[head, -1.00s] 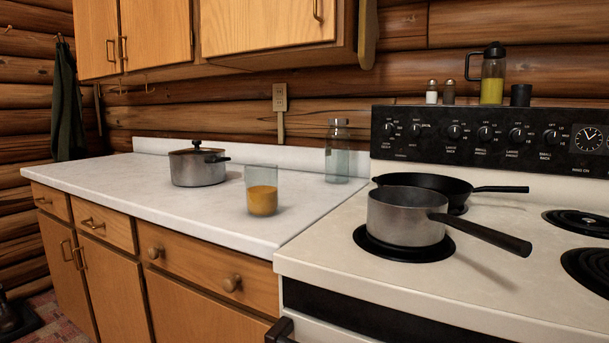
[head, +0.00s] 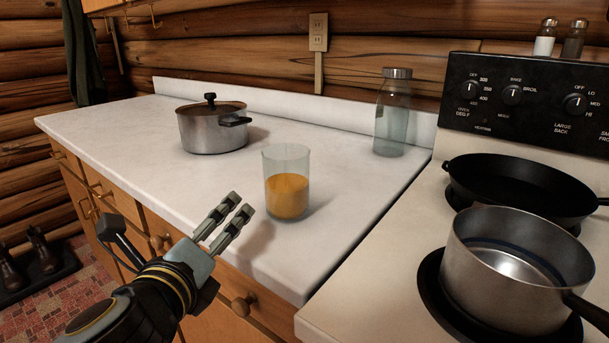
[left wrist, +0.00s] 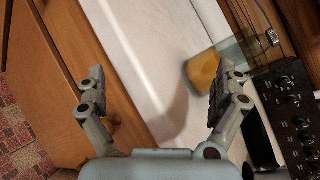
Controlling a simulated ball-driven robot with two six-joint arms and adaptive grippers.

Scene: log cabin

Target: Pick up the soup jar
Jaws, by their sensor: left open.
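The soup jar (head: 287,196) is a clear open glass about half full of orange soup. It stands upright on the white counter (head: 130,140), near the front edge. My left gripper (head: 241,204) is open and empty, just left of the jar and apart from it, over the counter's front edge. In the left wrist view the jar (left wrist: 204,74) shows beyond the right finger of my open gripper (left wrist: 160,68), which partly hides it. My right gripper is in neither view.
A lidded pot (head: 212,130) stands behind left of the jar. A clear lidded bottle (head: 390,120) stands behind right. On the stove at right are a saucepan (head: 480,265) and a black frying pan (head: 520,190).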

